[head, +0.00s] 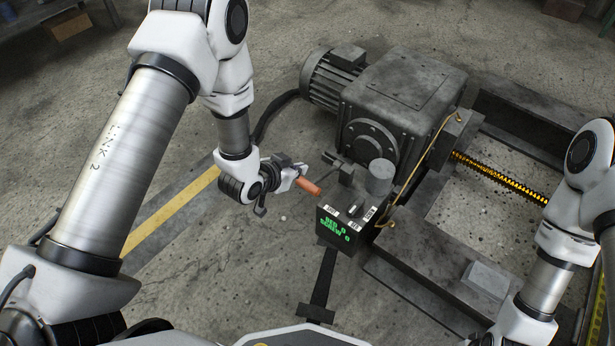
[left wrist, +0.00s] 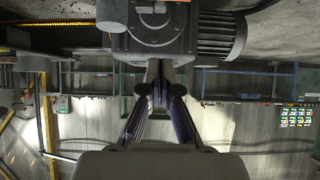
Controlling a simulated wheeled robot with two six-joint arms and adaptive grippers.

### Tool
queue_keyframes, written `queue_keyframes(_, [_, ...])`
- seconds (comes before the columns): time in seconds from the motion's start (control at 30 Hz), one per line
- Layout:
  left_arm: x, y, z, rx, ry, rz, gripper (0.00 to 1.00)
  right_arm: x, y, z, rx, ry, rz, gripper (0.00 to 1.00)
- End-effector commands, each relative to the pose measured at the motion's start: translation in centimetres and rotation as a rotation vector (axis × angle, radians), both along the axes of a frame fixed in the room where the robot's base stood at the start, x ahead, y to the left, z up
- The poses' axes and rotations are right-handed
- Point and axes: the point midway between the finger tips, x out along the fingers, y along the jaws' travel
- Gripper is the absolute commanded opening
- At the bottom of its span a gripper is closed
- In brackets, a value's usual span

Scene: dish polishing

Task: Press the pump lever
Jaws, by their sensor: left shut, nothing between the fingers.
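The pump is a dark box (head: 338,226) with green text on its front and a grey cylinder (head: 380,177) on top. Its lever has an orange-brown grip (head: 308,186) at the end of a thin dark rod that runs to a block on the pump's back left. The grip sticks out to the left of the pump. My left gripper (head: 297,174) is shut and empty, right beside the outer end of the grip. I cannot tell whether they touch. The shut fingers (left wrist: 160,88) also show in the left wrist view, where the lever cannot be made out. My right gripper is out of view.
A large grey gearbox (head: 405,92) with a finned motor (head: 334,75) stands behind the pump. A heavy metal frame with a yellow-black screw (head: 495,176) lies to the right. The floor left of the pump is open, with a yellow stripe (head: 170,211).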

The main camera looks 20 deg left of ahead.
Motion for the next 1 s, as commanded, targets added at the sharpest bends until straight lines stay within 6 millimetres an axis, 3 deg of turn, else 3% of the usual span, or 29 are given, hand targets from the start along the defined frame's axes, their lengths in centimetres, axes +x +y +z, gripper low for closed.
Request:
queue_keyframes(0.17, [1.6, -0.6, -1.7, 0.001, -0.001, -0.001, 0.0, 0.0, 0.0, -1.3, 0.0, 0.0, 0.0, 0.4])
queue_keyframes(0.53, [7.6, -2.8, -6.8, 0.001, -0.001, -0.002, 0.0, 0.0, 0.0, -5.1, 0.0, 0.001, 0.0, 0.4])
queue_keyframes(0.7, [4.9, -1.8, -8.1, 0.0, 0.003, 0.001, 0.0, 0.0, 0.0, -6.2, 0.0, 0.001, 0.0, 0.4])
queue_keyframes(1.0, [4.2, -1.5, -8.1, 0.0, 0.0, 0.0, 0.0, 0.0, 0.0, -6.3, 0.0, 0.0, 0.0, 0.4])
